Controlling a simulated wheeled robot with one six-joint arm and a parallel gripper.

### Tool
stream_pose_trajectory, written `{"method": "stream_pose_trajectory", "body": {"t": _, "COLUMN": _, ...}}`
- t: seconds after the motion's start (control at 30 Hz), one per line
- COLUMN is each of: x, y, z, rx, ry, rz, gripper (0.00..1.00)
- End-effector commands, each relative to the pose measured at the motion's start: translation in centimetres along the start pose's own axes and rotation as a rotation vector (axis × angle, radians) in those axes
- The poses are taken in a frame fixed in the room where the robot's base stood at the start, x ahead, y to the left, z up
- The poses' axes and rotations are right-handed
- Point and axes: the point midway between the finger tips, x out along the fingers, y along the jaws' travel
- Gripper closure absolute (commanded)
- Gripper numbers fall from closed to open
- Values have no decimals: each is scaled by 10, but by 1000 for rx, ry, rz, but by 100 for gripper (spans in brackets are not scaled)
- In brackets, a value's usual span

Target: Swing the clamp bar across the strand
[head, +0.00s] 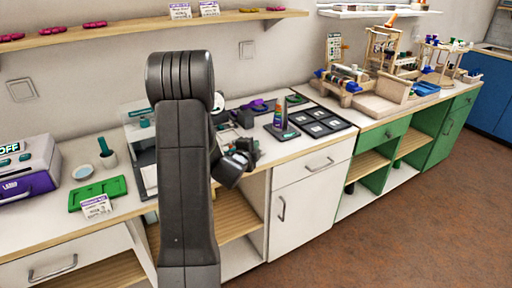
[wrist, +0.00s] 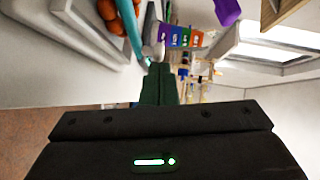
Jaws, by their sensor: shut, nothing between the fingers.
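My gripper (head: 243,160) is over the front edge of the white counter, right of my upright arm. In the wrist view its dark green fingers (wrist: 160,84) are together with nothing between them. A teal bar (wrist: 131,28) lies just beyond the fingertips, beside rounded orange-brown pieces (wrist: 108,12) on a grey board. I cannot tell for sure whether these are the clamp bar and the strand. In the head view my arm hides part of the counter, and neither is clear there.
A green tray (head: 97,192) and a purple-and-white machine (head: 28,170) are at left. Wooden frames (head: 385,50) stand far right. A shelf (head: 150,27) runs above.

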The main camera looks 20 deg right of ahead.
Motion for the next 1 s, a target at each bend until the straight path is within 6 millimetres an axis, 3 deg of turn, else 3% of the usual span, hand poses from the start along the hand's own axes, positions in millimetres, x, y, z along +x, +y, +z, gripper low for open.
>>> {"method": "stream_pose_trajectory", "body": {"t": 0.37, "x": 2, "y": 2, "z": 0, "rx": 0, "ry": -9, "rz": -3, "gripper": 100}}
{"method": "stream_pose_trajectory", "body": {"t": 1.0, "x": 26, "y": -4, "z": 9, "rx": -21, "ry": -131, "rz": -23, "gripper": 100}}
